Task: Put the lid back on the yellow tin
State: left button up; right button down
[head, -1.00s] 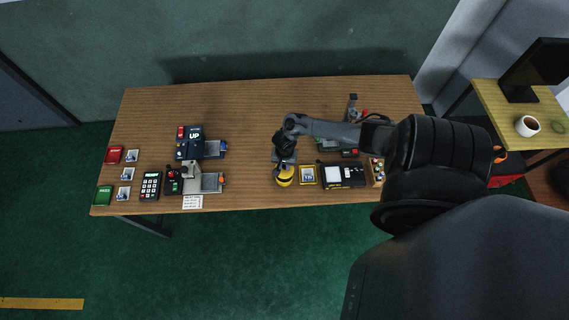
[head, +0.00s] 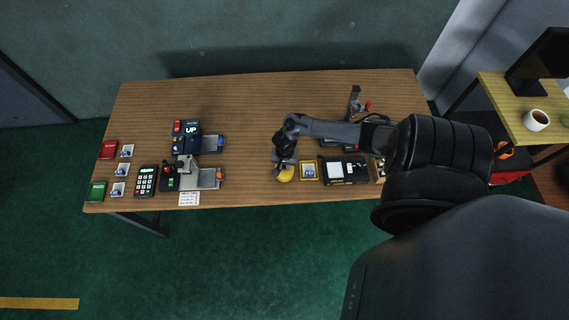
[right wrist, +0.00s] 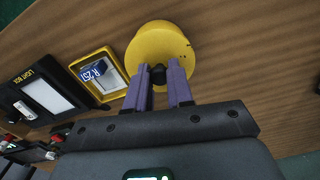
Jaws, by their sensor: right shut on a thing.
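The yellow tin (head: 286,176) stands near the front edge of the wooden table, right of the middle. My right gripper (head: 284,160) is directly above it, pointing down. In the right wrist view my right gripper (right wrist: 160,78) is shut on a small black knob at the yellow round top, which I take for the lid (right wrist: 160,45). The lid is at the top of the tin, but I cannot tell whether it is fully seated. The gripper hides part of the tin in the head view. My left gripper is not in view.
A yellow-framed tray (head: 308,170) with a blue label is close beside the tin. The black light box (head: 344,171) is right of it. Several devices and cards stand on the table's left part. The table (head: 245,110) is clear at the back middle.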

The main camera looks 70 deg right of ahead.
dwell(0.3)
jog(key=shift+p, duration=0.5)
dwell(0.9)
jog(key=shift+p, duration=0.35)
dwell(0.4)
jog(key=shift+f+p, duration=0.15)
jog(key=shift+p, duration=0.2)
dwell(0.4)
dwell(0.8)
jog(key=shift+p, duration=0.35)
jog(key=c, duration=0.9)
grip_release()
